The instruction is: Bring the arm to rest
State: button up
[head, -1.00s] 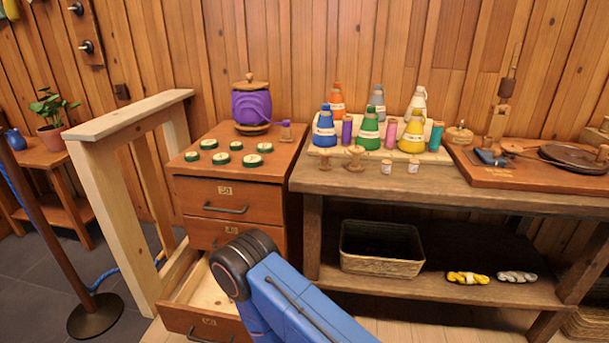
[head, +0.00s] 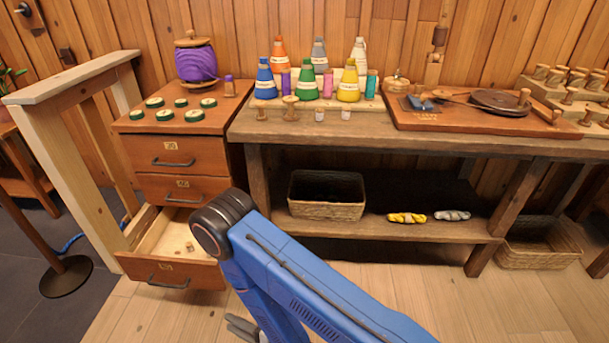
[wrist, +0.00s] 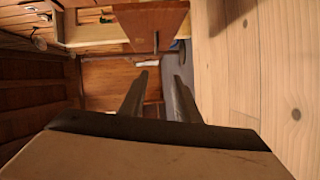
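My blue arm (head: 290,275) reaches in from the bottom right of the head view, its dark elbow joint in front of the open drawer's right end. My gripper (head: 240,328) shows only in part at the bottom of the head view, low over the floor. In the wrist view my gripper (wrist: 160,85) has its two dark fingers apart, with nothing held between them. The wooden drawer front with its handle (wrist: 155,22) shows beyond the fingers, and pale floorboards lie to the right.
The bottom drawer (head: 170,272) of the cabinet stands open with a small wooden spool (head: 190,247) inside. The workbench (head: 400,143) carries bottles, thread spools and a turntable board. A basket (head: 326,210) and two yarn skeins sit on its lower shelf. Floor in front is clear.

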jog(key=w+d+r+m+t+h, duration=0.1)
jog(key=w+d+r+m+h, duration=0.15)
jog(key=w+r, duration=0.55)
jog(key=w+d+r+m+t+h, duration=0.1)
jog(key=w+d+r+m+h, duration=0.1)
jog(key=w+r+m, duration=0.5)
jog(key=w+d+r+m+h, duration=0.2)
jog(key=w+d+r+h, duration=0.15)
jog(key=d+r, duration=0.45)
jog(key=w+d+r+m+h, duration=0.2)
jog(key=w+d+r+m, duration=0.15)
jog(key=d+r, duration=0.55)
jog(key=s+d+r+m+g+h, duration=0.1)
jog(key=s+d+r+m+h, duration=0.3)
jog(key=d, duration=0.6)
jog(key=s+d+r+m+g+y, duration=0.15)
jog(key=s+d+r, duration=0.35)
jog(key=d, duration=0.5)
jog(key=s+d+r+m+g+h, duration=0.1)
jog(key=s+d+m, duration=0.3)
jog(key=s, duration=0.7)
jog(key=s+d+r+m+g+h, duration=0.1)
jog(key=s+d+r+m, duration=0.3)
jog(key=s, duration=0.6)
jog(key=shift+s+d+r+h, duration=0.2)
jog(key=shift+s+d+h, duration=0.2)
jog(key=shift+d, duration=0.3)
